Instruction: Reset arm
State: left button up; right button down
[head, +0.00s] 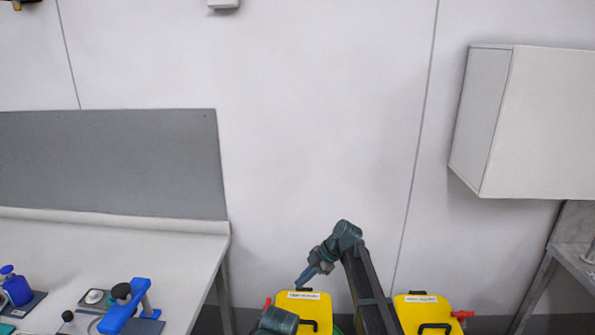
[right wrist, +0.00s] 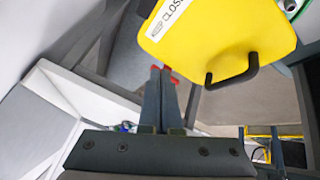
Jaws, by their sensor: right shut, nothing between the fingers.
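My right gripper (head: 304,278) is raised above the left yellow drum lid (head: 312,303) in the head view, its fingers pointing down and to the left. In the right wrist view the two fingers of the right gripper (right wrist: 161,72) lie close together, with nothing between them. A yellow lid (right wrist: 215,50) with a black handle and a white label shows just beyond and to the right of the fingers there. Something red shows behind the fingertips. My left gripper is in neither view.
A second yellow drum lid (head: 422,310) with a red part stands right of my arm. A white bench (head: 180,270) at the left holds a blue tool (head: 125,308) and a blue bottle (head: 16,287). A white wall cabinet (head: 535,120) hangs at the right.

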jog(key=s+d+f+m+h, duration=0.1)
jog(key=s+d+m+h, duration=0.1)
jog(key=s+d+m, duration=0.45)
jog(key=s+d+f+m+h, duration=0.2)
jog(key=s+d+m+h, duration=0.15)
jog(key=s+m, duration=0.55)
jog(key=s+d+f+m+h, duration=0.1)
jog(key=s+d+m, duration=0.5)
jog(key=s, duration=0.4)
jog(key=s+a+n+h, duration=0.1)
jog(key=s+a, duration=0.4)
jog(key=a, duration=0.6)
jog(key=shift+s+a+n+h, duration=0.2)
jog(key=shift+s+n+h, duration=0.2)
jog(key=shift+n, duration=0.25)
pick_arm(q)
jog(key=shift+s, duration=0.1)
pick_arm(e)
jog(key=shift+s+g, duration=0.1)
jog(key=shift+g, duration=0.2)
